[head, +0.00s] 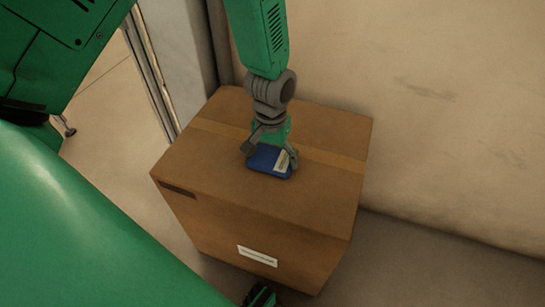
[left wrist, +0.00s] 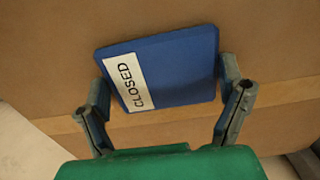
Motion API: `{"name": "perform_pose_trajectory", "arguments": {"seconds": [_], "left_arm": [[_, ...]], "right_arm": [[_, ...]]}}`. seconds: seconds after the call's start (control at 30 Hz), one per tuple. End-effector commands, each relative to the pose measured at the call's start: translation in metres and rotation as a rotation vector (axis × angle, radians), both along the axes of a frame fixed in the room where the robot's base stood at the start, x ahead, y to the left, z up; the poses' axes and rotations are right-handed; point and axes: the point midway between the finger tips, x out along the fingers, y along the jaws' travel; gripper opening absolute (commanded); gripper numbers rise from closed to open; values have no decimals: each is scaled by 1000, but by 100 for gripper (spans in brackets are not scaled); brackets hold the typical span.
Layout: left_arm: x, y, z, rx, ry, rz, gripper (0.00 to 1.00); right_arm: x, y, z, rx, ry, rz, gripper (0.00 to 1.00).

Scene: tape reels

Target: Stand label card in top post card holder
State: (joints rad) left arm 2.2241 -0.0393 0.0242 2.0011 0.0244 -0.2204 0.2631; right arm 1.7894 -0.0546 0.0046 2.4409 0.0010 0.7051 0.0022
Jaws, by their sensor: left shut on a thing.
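The blue label card (head: 266,159) lies flat or nearly flat at the top of a cardboard box (head: 215,170) in the head view. In the left wrist view the card (left wrist: 175,70) shows a white strip with the word CLOSED near its left end. My left gripper (head: 270,152) reaches down over the card. In the left wrist view its two fingers (left wrist: 165,105) are closed on the card's left and right edges. I cannot tell whether the card touches the box. No card holder or post shows in either view.
The box has a tape strip (head: 330,156) across its top and a white label (head: 257,256) on its front. A beige wall (head: 440,110) stands behind and right. Metal uprights (head: 150,65) stand left of the box. Bare floor (head: 420,270) shows at the right.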

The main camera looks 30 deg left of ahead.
Motion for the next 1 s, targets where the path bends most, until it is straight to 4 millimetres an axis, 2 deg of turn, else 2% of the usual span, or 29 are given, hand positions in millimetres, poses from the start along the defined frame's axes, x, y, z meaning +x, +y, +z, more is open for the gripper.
{"name": "perform_pose_trajectory", "arguments": {"seconds": [0.17, 0.3, 0.57, 0.8, 1.0], "left_arm": [[1, 0, 29, 0, -5, 0, 55], [1, 0, 60, 0, -5, -1, 55], [-1, -2, 102, 0, -2, -12, 55], [-20, -21, 154, 1, -1, -118, 55], [-37, -34, 184, 2, 0, -208, 55]], "right_arm": [[0, 0, 15, 0, 0, 0, 0], [0, 0, 29, 0, 0, 0, 0], [0, 0, 50, 0, 0, 0, 0], [0, 0, 96, 0, 0, 0, 0], [1, 0, 125, 0, 0, 0, 0]]}}
